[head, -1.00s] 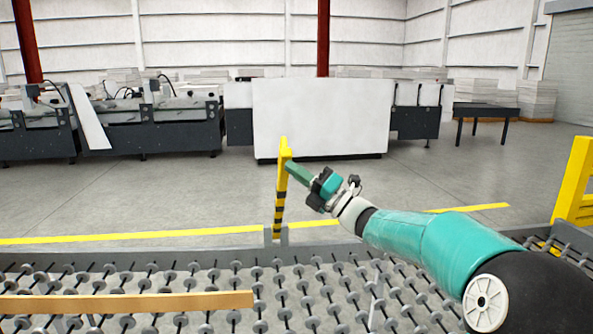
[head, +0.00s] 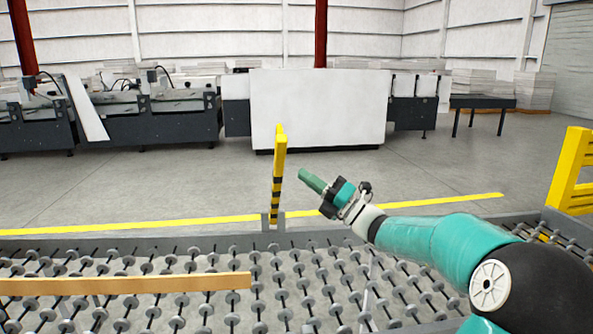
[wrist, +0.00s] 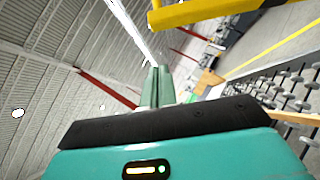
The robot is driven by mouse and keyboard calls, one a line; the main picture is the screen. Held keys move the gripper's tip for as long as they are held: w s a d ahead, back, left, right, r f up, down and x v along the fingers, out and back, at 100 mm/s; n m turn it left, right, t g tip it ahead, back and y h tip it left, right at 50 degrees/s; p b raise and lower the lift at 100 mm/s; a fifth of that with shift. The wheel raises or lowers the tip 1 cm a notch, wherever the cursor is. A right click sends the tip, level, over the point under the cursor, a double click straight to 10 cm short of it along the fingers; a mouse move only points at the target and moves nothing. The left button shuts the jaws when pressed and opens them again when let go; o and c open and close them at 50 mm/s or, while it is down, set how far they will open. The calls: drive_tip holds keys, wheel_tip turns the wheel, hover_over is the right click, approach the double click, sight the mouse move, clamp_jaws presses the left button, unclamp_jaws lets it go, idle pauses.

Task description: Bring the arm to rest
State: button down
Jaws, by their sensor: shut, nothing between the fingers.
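My arm reaches in from the lower right of the head view, teal with black and white joints. My gripper (head: 303,175) is shut and empty, with its green fingers together, pointing up and to the left. It is above the far side of the roller conveyor and right of the yellow post (head: 278,180), with a gap between them in the head view. The wrist view shows the shut green fingers (wrist: 157,72) in the middle, with nothing held. A yellow bar (wrist: 215,10) crosses the top of that view, close to the fingers.
The roller conveyor (head: 215,262) spans the foreground, with a wooden strip (head: 130,284) at left. A yellow rail frame (head: 572,175) stands at right. Machines and a white panel (head: 318,110) stand far back. The floor between is clear.

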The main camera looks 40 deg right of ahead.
drive_tip(key=v, duration=0.5)
drive_tip(key=shift+s+f, duration=0.1)
drive_tip(key=shift+s, duration=0.05)
